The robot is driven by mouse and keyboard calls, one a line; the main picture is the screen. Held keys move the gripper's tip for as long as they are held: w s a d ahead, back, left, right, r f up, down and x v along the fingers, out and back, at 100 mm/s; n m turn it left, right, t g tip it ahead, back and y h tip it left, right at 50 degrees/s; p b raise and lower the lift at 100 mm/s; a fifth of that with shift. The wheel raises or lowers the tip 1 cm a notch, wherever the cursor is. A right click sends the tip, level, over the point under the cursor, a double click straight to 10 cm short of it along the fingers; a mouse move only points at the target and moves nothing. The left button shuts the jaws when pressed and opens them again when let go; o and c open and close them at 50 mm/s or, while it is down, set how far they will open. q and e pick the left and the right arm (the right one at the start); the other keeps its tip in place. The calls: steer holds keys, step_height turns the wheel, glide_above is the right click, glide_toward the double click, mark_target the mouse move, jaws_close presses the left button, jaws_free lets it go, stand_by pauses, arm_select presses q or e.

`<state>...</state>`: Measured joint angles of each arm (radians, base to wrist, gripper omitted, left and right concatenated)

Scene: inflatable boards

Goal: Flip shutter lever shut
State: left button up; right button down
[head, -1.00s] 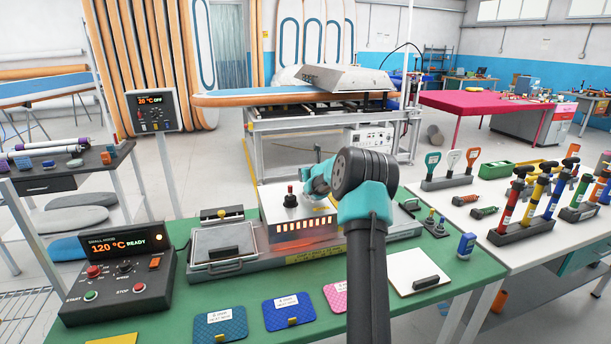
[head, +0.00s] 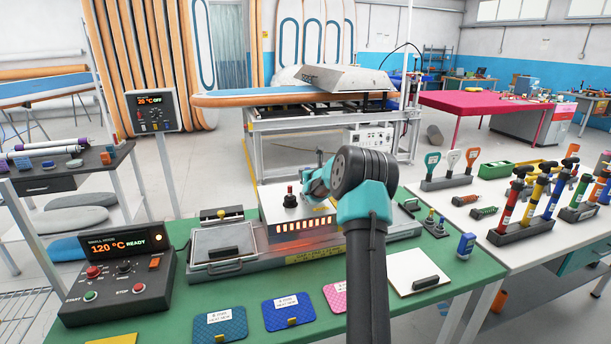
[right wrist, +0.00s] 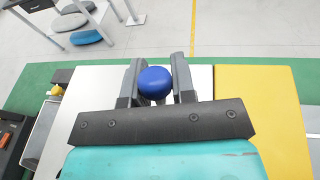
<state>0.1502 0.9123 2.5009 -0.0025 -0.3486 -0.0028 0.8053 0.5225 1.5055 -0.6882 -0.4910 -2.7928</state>
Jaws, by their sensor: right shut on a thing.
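The small hood (head: 292,207) is a white box with a row of glowing slots on the green bench. My right arm reaches over its right side. In the right wrist view my right gripper (right wrist: 156,84) has a finger on each side of a round blue knob (right wrist: 155,81) and is shut on it. The knob appears to top the shutter lever; its shaft is mostly hidden, so I cannot tell its tilt. My left gripper is not in view.
The control box (head: 118,280) reads 120 °C READY at left. A framed tray (head: 222,243) sits beside the hood. Blue pads (head: 220,325) and a white board (head: 418,280) lie along the front.

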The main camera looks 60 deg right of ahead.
steer(key=shift+s+a+r+t+h, duration=0.2)
steer(key=shift+t+h, duration=0.1)
steer(key=shift+t, duration=0.2)
steer(key=shift+s+a+r+t+h, duration=0.1)
steer(key=shift+s+a+t+h, duration=0.15)
steer(key=shift+t, duration=0.25)
steer(key=shift+d, duration=0.1)
steer(key=c, duration=0.9)
jaws_free()
steer(key=shift+c, duration=0.2)
steer(key=shift+s, duration=0.1)
steer(key=v, duration=1.7)
steer(key=x, duration=1.4)
steer(key=shift+w+d, duration=0.15)
steer(key=shift+w, duration=0.2)
steer(key=shift+s, duration=0.1)
